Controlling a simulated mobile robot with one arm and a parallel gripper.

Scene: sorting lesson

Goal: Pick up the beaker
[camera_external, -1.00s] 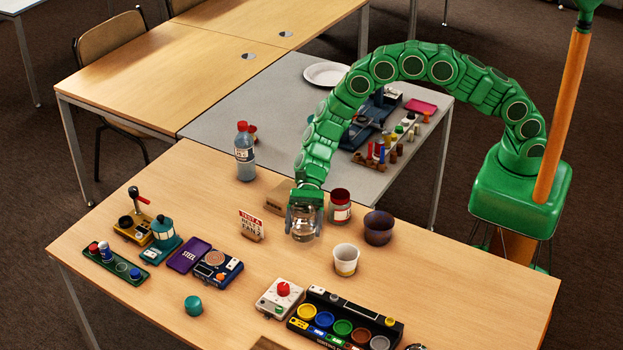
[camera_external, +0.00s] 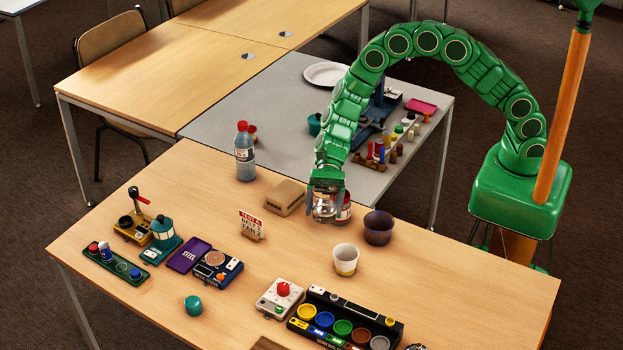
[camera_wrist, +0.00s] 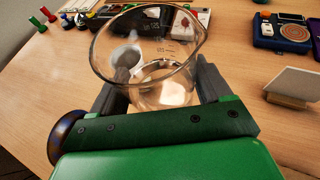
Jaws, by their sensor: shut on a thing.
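The beaker (camera_external: 323,208) is clear glass with a spout, and my gripper (camera_external: 325,207) is shut on it. In the wrist view the beaker (camera_wrist: 160,85) sits between the two dark fingers of my gripper (camera_wrist: 160,92), upright or nearly so, and looks empty. In the external view it is held in front of a red-lidded jar (camera_external: 344,208), which it partly hides. It appears raised above the wooden table (camera_external: 330,288), though the exact height is hard to tell.
A white cup (camera_external: 346,260) and a dark purple cup (camera_external: 378,228) stand close by on the right. A small sign (camera_external: 251,225) and a cardboard-coloured box (camera_external: 285,197) are to the left. A bottle (camera_external: 245,158) stands further left. Colour-pot tray (camera_external: 345,322) lies in front.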

